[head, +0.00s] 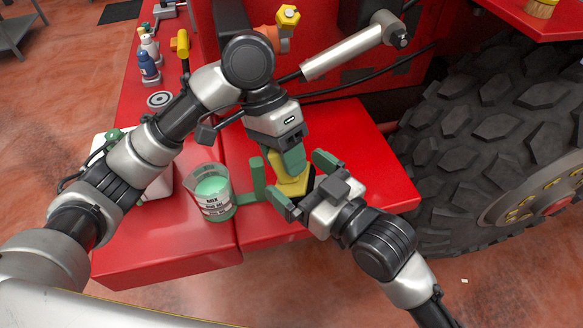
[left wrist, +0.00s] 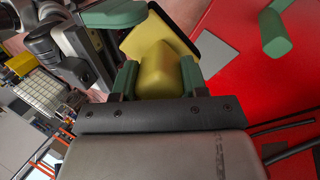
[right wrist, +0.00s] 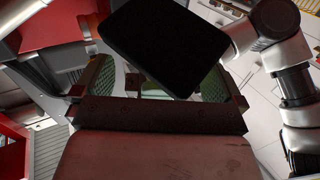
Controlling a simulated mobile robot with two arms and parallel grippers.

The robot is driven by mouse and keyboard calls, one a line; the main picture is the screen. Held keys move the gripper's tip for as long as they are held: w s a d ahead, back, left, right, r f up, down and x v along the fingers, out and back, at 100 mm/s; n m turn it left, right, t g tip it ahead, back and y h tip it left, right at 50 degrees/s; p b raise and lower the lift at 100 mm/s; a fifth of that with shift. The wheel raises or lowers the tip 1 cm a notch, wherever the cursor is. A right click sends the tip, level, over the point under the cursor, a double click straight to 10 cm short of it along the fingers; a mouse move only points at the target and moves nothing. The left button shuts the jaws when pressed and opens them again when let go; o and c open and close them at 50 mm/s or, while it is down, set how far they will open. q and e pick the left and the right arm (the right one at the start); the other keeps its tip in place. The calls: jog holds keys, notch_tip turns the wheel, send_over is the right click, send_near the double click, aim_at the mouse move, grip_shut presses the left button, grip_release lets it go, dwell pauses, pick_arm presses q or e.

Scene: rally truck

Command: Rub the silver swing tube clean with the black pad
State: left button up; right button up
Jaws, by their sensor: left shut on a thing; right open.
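The silver swing tube (head: 345,53) runs diagonally at the upper middle of the head view, above the red step and clear of both grippers. My left gripper (head: 292,166) is shut on the yellow block handle of the black pad. The yellow handle (left wrist: 158,72) sits between its green fingers in the left wrist view. The black pad (right wrist: 168,42) shows its flat dark face close in front of my right gripper in the right wrist view. My right gripper (head: 297,180) is open, its fingers either side of the pad; I cannot tell whether they touch it.
A clear cup (head: 213,192) of green liquid stands on the red step (head: 160,240), beside a green L-shaped piece (head: 257,182). Small bottles (head: 147,62) and a metal ring (head: 159,99) stand farther left. A large tyre (head: 490,130) fills the right.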

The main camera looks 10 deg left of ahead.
pick_arm(q)
jog(key=shift+o, duration=0.4)
jog(key=shift+s+d, duration=0.1)
jog(key=shift+d, duration=0.15)
pick_arm(e)
jog(key=shift+w+a+r, duration=0.1)
jog(key=shift+w+a, duration=0.2)
jog(key=shift+a, duration=0.25)
pick_arm(q)
jog(key=o, duration=0.7)
jog(key=shift+s, duration=0.1)
pick_arm(e)
jog(key=shift+w+a+r, duration=0.1)
jog(key=shift+w+a, duration=0.25)
jog(key=shift+a, duration=0.15)
pick_arm(q)
jog(key=shift+o, duration=0.2)
pick_arm(e)
jog(key=c, duration=0.7)
pick_arm(q)
jog(key=shift+c, duration=1)
pick_arm(e)
jog(key=shift+d, duration=0.1)
jog(key=c, duration=0.9)
pick_arm(q)
jog(key=o, duration=0.8)
pick_arm(e)
jog(key=shift+c, duration=1.3)
